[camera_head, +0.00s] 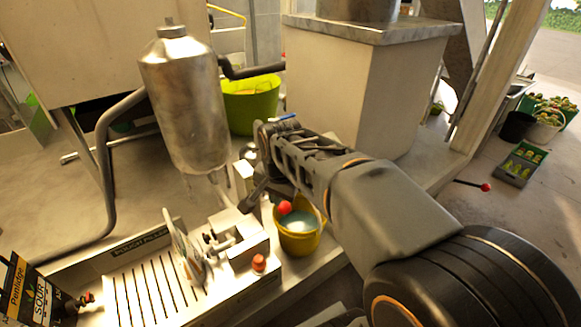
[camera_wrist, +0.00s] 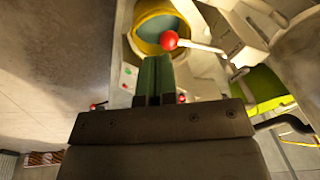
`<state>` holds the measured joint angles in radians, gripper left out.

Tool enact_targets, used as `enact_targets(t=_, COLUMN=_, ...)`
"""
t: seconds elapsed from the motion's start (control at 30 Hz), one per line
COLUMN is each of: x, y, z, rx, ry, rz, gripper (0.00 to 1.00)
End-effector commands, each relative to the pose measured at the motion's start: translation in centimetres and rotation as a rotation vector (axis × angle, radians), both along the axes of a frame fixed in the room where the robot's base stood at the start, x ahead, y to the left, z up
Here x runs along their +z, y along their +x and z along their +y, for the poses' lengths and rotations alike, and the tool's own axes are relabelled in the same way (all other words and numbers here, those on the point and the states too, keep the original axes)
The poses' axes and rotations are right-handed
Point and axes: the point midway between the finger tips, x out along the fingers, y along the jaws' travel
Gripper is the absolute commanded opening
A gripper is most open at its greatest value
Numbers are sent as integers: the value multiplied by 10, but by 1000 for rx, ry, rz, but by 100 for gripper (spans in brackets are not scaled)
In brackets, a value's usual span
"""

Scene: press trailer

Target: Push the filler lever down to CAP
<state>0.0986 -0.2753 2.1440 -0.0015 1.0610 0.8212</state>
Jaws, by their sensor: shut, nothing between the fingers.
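The filler lever shows as a red ball knob (camera_head: 284,207) in front of the yellow bucket in the head view. In the wrist view the red knob (camera_wrist: 169,40) sits on a pale rod running right, just beyond my fingertips. My gripper (camera_head: 246,207) is left of the knob in the head view, partly hidden by my own arm. Its green fingers (camera_wrist: 157,58) are together and empty, pointing toward the knob. I cannot tell whether they touch it. No CAP mark is readable.
A yellow bucket (camera_head: 301,238) with bluish liquid stands below the knob. Another red knob (camera_head: 258,262) is on the filler block. A green tub (camera_head: 252,105) and a pale cabinet (camera_head: 325,85) stand behind.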

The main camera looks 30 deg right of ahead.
Motion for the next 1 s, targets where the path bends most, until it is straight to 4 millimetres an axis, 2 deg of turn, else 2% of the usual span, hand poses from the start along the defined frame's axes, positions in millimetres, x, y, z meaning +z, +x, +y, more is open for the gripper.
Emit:
enact_targets(t=0.03, x=2, y=15, z=-8, rx=-141, ry=27, rz=31, gripper=0)
enact_targets(t=0.2, x=0, y=52, z=-34, rx=-592, ry=94, rz=110, gripper=0)
enact_targets(t=0.4, x=-7, y=77, z=-55, rx=-932, ry=125, rz=163, gripper=0)
enact_targets(t=0.6, x=-13, y=84, z=-62, rx=-1054, ry=131, rz=180, gripper=0)
enact_targets(t=1.0, x=-32, y=85, z=-62, rx=-1058, ry=131, rz=179, gripper=0)
